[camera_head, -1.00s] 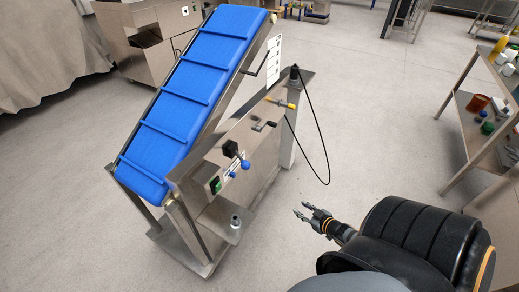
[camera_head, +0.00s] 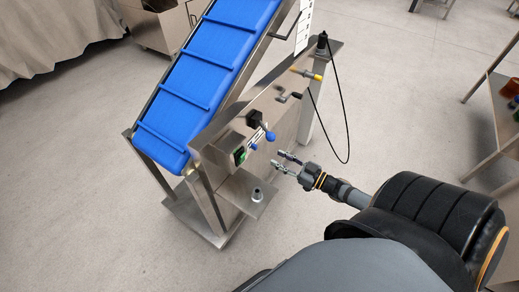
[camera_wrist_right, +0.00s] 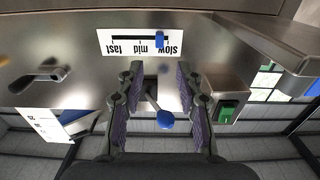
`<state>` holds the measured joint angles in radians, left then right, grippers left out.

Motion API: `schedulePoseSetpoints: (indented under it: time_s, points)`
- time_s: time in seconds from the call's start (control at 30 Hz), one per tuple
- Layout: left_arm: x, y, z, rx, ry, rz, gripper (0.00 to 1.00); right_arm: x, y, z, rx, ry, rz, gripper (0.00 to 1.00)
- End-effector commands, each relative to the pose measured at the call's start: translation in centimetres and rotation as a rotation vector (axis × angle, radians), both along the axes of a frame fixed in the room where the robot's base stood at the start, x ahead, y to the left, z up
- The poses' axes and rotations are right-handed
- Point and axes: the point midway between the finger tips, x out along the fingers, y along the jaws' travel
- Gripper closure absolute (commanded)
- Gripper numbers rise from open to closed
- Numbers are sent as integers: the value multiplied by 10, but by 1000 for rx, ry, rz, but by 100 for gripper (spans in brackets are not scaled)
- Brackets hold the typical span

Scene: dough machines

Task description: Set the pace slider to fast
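The pace slider's blue knob (camera_wrist_right: 159,40) sits on a dark slot in a white label (camera_wrist_right: 107,42). The label reads fast, mid and slow, upside down in the right wrist view. In the head view the label (camera_head: 257,138) is on the conveyor's side panel. My right gripper (camera_head: 281,162) is open and empty, in front of the panel and apart from it. Its fingers also show in the right wrist view (camera_wrist_right: 160,95). A lever with a blue ball (camera_wrist_right: 166,120) appears between them. My left gripper is out of view.
A green switch (camera_wrist_right: 228,112) in a metal housing is beside the label. A crank handle (camera_wrist_right: 40,78) is on its other side. The blue-belted conveyor (camera_head: 200,75) stands behind. A black cable (camera_head: 346,125) hangs at its right.

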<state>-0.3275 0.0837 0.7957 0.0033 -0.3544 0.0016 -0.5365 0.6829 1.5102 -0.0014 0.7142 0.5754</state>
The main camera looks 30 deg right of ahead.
Motion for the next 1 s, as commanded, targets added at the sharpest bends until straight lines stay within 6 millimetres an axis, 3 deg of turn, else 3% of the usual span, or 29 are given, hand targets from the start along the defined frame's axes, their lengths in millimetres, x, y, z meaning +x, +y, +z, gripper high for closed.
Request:
schedulePoseSetpoints:
  time_s: [0.2,0.4,0.8,1.0]
  points:
    - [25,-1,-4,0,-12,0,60,45,18,-2,1,-8,-2,64]
    - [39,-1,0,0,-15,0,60,75,31,-1,2,-4,-3,64]
    - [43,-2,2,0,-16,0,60,85,35,0,0,-1,-2,64]
    - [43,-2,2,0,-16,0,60,85,35,0,-1,-1,-2,91]
